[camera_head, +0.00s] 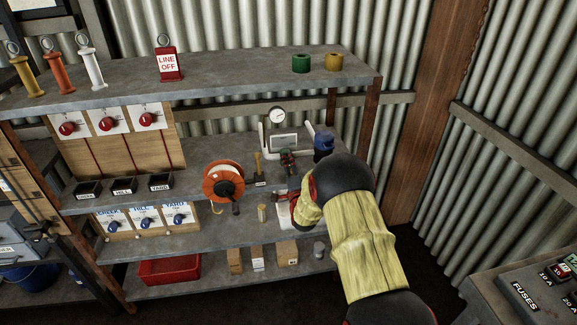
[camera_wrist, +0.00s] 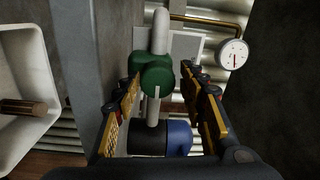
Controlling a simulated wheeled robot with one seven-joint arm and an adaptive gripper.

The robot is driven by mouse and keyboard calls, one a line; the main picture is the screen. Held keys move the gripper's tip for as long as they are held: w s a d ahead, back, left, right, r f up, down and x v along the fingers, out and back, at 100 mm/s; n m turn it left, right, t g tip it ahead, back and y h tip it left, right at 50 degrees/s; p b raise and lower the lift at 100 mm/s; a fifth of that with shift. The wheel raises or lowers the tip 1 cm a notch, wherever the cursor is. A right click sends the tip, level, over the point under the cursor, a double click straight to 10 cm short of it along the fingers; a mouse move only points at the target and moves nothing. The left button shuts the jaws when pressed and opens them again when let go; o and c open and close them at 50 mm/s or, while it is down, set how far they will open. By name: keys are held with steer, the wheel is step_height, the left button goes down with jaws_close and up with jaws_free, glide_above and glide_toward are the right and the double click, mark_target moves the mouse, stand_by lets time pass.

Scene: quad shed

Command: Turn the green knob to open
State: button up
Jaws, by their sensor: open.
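The green knob (camera_wrist: 152,76) shows in the wrist view on a grey-white pipe (camera_wrist: 160,33), with a pale bar or handle running across its front. My gripper (camera_wrist: 166,84) is open, with one yellow-padded finger on each side of the knob. The left finger looks very close to the knob; a gap shows between the knob and the right finger. I cannot tell whether either finger touches it. In the head view my arm reaches to the right part of the middle shelf and hides much of that spot.
A round gauge (camera_wrist: 233,54) sits right of the knob; it also shows in the head view (camera_head: 277,115). A blue and black cylinder (camera_wrist: 178,138) is below the knob. A white tray (camera_wrist: 22,105) lies left. An orange reel (camera_head: 224,183) stands on the shelf left of my arm.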

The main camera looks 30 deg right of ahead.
steer(key=v, duration=0.8)
stand_by(0.5)
steer(key=s+a+r+n+g+y+p, duration=0.25)
steer(key=a+r+n, duration=0.35)
steer(key=r, duration=0.6)
steer(key=s+a+r+n+g+p, duration=0.2)
steer(key=s+a+r+n+g, duration=0.15)
steer(key=s+a+r, duration=0.45)
steer(key=s+a+r+n+g+p, duration=0.1)
steer(key=s+a+n+g, duration=0.1)
steer(key=s, duration=0.8)
steer(key=s+a+r+n+g+y, duration=0.1)
steer(key=s+n, duration=0.3)
steer(key=s, duration=0.7)
steer(key=s+a+n+g+y+p, duration=0.1)
steer(key=s+a+n+g, duration=0.2)
steer(key=s, duration=0.8)
steer(key=shift+a+r+n+p, duration=0.3)
steer(key=shift+a+r+n, duration=0.1)
steer(key=shift+n, duration=0.15)
